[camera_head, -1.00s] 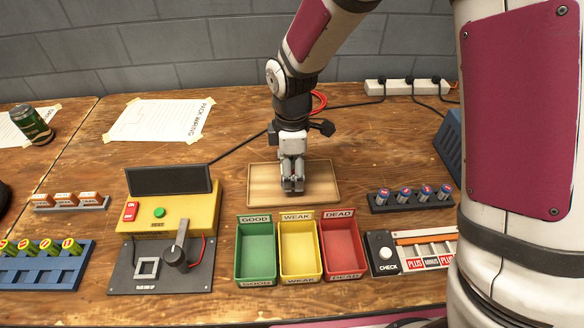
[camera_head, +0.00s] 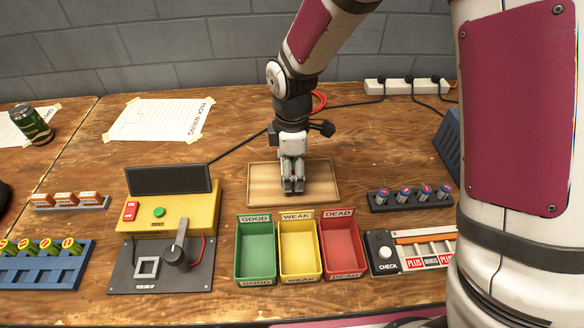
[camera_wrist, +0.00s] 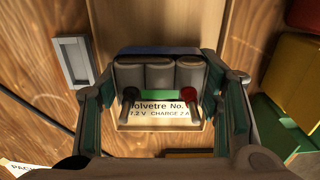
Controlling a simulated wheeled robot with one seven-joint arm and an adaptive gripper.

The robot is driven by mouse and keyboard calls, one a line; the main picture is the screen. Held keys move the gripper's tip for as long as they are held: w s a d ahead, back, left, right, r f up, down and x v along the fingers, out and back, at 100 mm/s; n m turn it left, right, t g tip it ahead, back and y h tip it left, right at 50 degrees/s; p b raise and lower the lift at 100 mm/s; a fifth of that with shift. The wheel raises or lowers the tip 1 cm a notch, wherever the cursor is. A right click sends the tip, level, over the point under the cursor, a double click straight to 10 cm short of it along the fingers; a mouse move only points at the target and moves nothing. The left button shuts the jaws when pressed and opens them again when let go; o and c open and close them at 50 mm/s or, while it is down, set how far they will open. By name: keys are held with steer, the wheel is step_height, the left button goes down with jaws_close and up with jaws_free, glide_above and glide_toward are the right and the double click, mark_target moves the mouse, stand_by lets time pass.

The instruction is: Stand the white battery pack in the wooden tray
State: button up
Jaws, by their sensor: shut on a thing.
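My gripper (camera_head: 293,190) points down over the middle of the wooden tray (camera_head: 322,190). In the wrist view its green-padded fingers (camera_wrist: 166,100) are shut on the battery pack (camera_wrist: 160,74). The pack shows pale grey-white rounded cells side by side, a blue strip along the far side, and a black and a red lead in front. A printed label (camera_wrist: 160,112) shows just below the cells. The tray's pale wood (camera_wrist: 125,18) shows beyond the pack. The pack's underside is hidden, so I cannot tell whether it touches the tray floor.
Green (camera_head: 256,252), yellow (camera_head: 299,250) and red (camera_head: 342,248) bins stand close in front of the tray. A yellow tester (camera_head: 190,208) is to the left. A rack of dark cells (camera_head: 410,198) and a check box (camera_head: 384,252) are to the right. Bare table lies behind the tray.

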steer(key=shift+f+b, duration=0.3)
steer(key=shift+f, duration=0.35)
stand_by(0.8)
steer(key=o, duration=1.7)
steer(key=shift+o, duration=0.2)
steer(key=shift+r, duration=0.1)
steer(key=shift+r+p, duration=2.75)
steer(key=shift+r, duration=0.7)
